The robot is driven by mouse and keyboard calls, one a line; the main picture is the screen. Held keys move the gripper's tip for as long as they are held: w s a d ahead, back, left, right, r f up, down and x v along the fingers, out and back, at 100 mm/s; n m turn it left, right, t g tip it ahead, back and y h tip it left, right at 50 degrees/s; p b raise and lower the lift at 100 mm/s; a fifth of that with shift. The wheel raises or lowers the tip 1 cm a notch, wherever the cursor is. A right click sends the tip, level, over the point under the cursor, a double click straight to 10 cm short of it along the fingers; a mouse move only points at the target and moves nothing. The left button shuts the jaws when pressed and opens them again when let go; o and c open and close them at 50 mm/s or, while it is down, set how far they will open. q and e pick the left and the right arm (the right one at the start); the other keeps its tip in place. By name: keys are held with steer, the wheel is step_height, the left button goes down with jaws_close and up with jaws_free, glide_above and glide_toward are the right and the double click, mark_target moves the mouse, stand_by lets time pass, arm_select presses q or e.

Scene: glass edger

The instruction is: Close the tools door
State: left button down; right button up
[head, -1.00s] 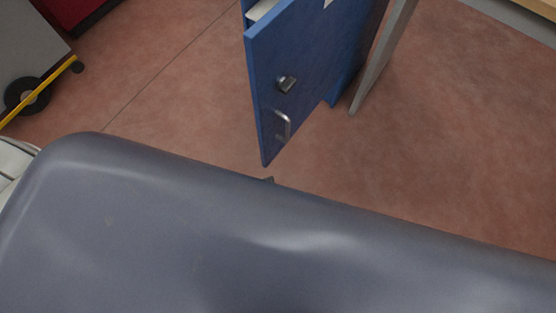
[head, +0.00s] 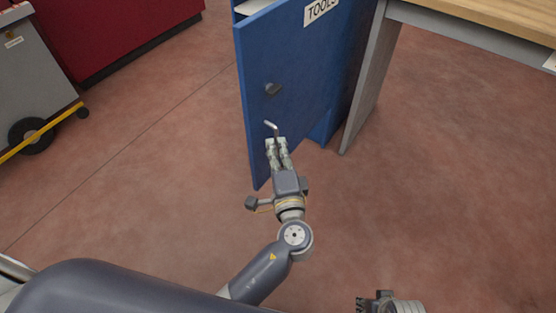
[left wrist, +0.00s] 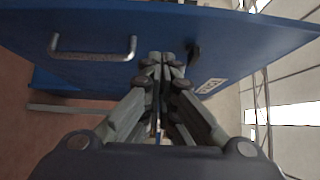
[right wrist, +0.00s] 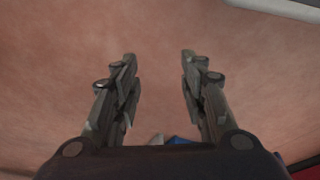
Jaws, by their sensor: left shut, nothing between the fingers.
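The blue tools door (head: 300,65) stands open in the head view, with a "TOOLS" label at its top. It has a dark latch knob (head: 272,88) and a metal bar handle (head: 271,127) below it. My left gripper (head: 275,142) is shut and empty, its fingertips at the door face by the handle. In the left wrist view the handle (left wrist: 92,55) lies left of the shut fingertips (left wrist: 162,58), outside them. I cannot tell whether the fingers touch the door. My right gripper (right wrist: 160,58) is open and empty above the floor.
A wooden-topped bench (head: 485,28) with a grey leg (head: 362,95) stands right of the door. A grey wheeled cart (head: 35,75) with a yellow bar and a red cabinet (head: 120,30) stand at the left. The reddish floor (head: 150,180) between is clear.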

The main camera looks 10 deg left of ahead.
mark_target(259, 115)
arm_select(q)
steer(key=w+a, duration=0.5)
steer(key=shift+w+a, duration=0.1)
steer(key=shift+a, duration=0.05)
arm_select(e)
steer(key=shift+s+f, duration=0.25)
steer(key=shift+f, duration=0.5)
